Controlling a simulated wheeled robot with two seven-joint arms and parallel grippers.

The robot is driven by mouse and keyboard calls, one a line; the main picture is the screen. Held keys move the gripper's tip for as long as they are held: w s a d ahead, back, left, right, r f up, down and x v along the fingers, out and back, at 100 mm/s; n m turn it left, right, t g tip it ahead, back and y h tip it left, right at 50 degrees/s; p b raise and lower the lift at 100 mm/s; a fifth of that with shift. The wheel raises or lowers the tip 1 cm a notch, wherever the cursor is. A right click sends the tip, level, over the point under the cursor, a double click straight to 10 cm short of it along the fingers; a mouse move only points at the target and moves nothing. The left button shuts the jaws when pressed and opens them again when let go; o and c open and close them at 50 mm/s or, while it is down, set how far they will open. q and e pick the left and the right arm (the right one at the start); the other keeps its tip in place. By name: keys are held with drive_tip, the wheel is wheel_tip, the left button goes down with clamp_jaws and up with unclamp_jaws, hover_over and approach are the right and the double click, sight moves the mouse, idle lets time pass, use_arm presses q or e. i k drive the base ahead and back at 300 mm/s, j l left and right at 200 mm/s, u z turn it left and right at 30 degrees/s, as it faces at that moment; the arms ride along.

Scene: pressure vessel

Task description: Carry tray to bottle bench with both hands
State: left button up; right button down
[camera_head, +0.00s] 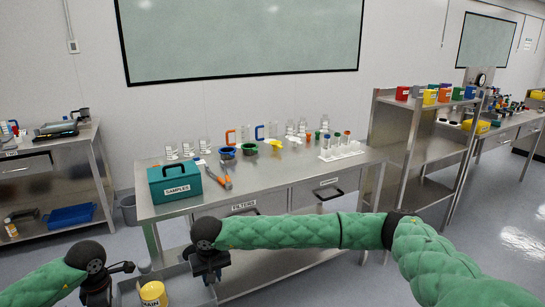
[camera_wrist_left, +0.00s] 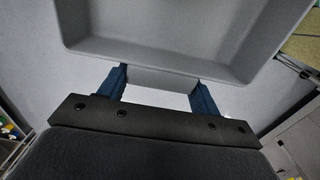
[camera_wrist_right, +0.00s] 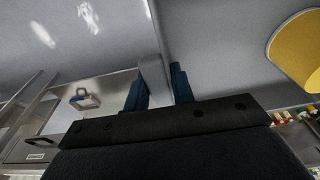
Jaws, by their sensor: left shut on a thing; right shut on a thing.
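The grey tray (camera_head: 182,287) is held low at the bottom of the head view, in front of the middle bench (camera_head: 270,187). My left gripper (camera_head: 122,268) is shut on its left side; in the left wrist view the blue fingers (camera_wrist_left: 159,88) straddle a grip on the tray's edge (camera_wrist_left: 150,35). My right gripper (camera_head: 210,277) is shut on its other side; the right wrist view shows those fingers (camera_wrist_right: 160,85) around a thin tray edge (camera_wrist_right: 153,75). A yellow container (camera_head: 153,294), its label partly cut off, and a small pale-topped item (camera_head: 144,267) are at the tray.
The middle bench holds a teal SAMPLES box (camera_head: 175,183), an orange-handled tool (camera_head: 227,177), funnels, glass bottles (camera_head: 188,149) and a white rack (camera_head: 340,151). A side bench (camera_head: 50,155) stands left, a shelf unit (camera_head: 425,140) right. A bin (camera_head: 128,208) sits between benches.

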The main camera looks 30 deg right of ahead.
sight(281, 168)
drive_tip(key=i+l, duration=0.1)
drive_tip(key=l, duration=0.35)
drive_tip(key=i+l, duration=0.1)
drive_tip(key=l, duration=0.3)
drive_tip(key=i+l, duration=0.1)
drive_tip(key=l, duration=0.35)
drive_tip(key=i+l, duration=0.1)
drive_tip(key=l, duration=0.3)
drive_tip(key=i+l, duration=0.1)
drive_tip(key=l, duration=0.35)
drive_tip(key=i+l, duration=0.1)
drive_tip(key=l, duration=0.3)
drive_tip(key=i+l, duration=0.1)
drive_tip(key=l, duration=0.35)
